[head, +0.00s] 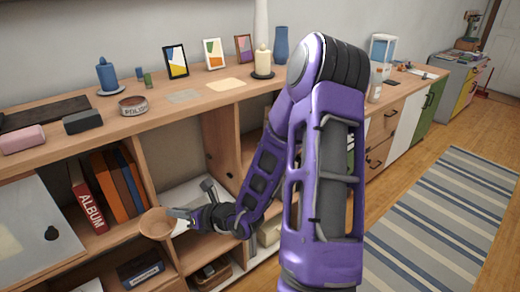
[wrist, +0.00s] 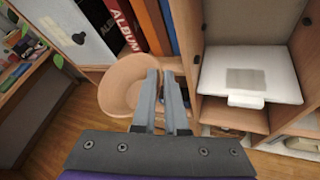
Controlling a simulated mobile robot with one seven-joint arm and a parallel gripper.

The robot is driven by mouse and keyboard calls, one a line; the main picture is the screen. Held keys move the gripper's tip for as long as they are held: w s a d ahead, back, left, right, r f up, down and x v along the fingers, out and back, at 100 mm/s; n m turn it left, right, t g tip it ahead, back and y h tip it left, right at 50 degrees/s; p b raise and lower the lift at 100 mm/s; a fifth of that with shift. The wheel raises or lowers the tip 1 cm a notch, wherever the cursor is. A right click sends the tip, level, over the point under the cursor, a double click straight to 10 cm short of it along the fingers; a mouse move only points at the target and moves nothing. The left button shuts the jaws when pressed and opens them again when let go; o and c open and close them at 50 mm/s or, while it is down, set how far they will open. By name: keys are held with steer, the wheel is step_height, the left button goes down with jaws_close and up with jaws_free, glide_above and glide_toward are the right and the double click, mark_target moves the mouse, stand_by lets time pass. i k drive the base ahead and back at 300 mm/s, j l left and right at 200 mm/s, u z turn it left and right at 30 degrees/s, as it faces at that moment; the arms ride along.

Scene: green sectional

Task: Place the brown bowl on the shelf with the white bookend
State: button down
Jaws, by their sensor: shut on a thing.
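The brown bowl (head: 157,224) is held in front of the shelf unit by my gripper (head: 178,213), which is shut on its rim. In the wrist view, the bowl (wrist: 115,95) appears left of the gripper fingers (wrist: 165,80), with its open side visible. A compartment right of the books holds a white flat slab (wrist: 270,70) with a grey square on it and a small white block at its front. The slab is partly hidden by my arm in the head view (head: 184,193). I cannot tell whether any of this is the white bookend.
A red album (head: 88,206) and several brown and blue books (head: 118,185) stand in the compartment behind the bowl. A wooden divider (head: 145,172) separates it from the white slab's compartment. The cabinet top (head: 150,110) carries candles, frames and a pet bowl (head: 133,105).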

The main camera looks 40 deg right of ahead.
mark_target(249, 160)
steer(key=i+l+z, duration=0.25)
steer(key=l, duration=0.2)
steer(key=i+l+z, duration=0.25)
steer(key=l, duration=0.2)
steer(key=i+l+z, duration=0.25)
steer(key=l, duration=0.15)
steer(key=i+z, duration=0.3)
steer(key=k+j, duration=0.05)
steer(key=k, duration=0.05)
